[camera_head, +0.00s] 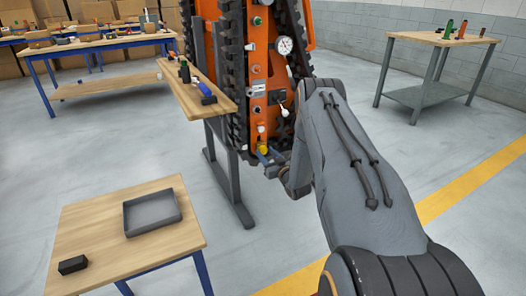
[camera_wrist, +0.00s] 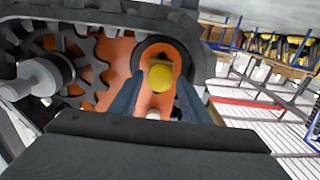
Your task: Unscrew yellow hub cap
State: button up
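The yellow hub cap (camera_wrist: 160,75) sits in an orange round hub at the end of the carrier's black track in the wrist view. In the head view the cap (camera_head: 264,149) is a small yellow spot low on the upright orange carrier (camera_head: 262,45). My gripper (camera_wrist: 158,88) is open, its two blue-grey fingers pointing at the hub, one to each side of the cap in the picture. Gaps show between the fingers and the cap. Whether the fingertips reach the cap's depth I cannot tell. In the head view my gripper (camera_head: 266,157) is small and partly hidden by my wrist.
A toothed black sprocket (camera_wrist: 70,65) and a grey cylinder (camera_wrist: 35,80) lie left of the hub. A wooden shelf (camera_head: 190,95) with small items stands left of the carrier. A table (camera_head: 85,225) with a grey tray (camera_head: 152,228) stands at front left. Open floor lies between.

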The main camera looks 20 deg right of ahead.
jog(key=c, duration=0.5)
jog(key=n, duration=0.5)
jog(key=shift+n, duration=0.3)
jog(key=shift+c, duration=0.2)
jog(key=n, duration=0.4)
jog(key=shift+p, duration=0.4)
jog(key=shift+n, duration=1)
jog(key=n+p, duration=0.1)
jog(key=n, duration=0.5)
jog(key=shift+n, duration=1)
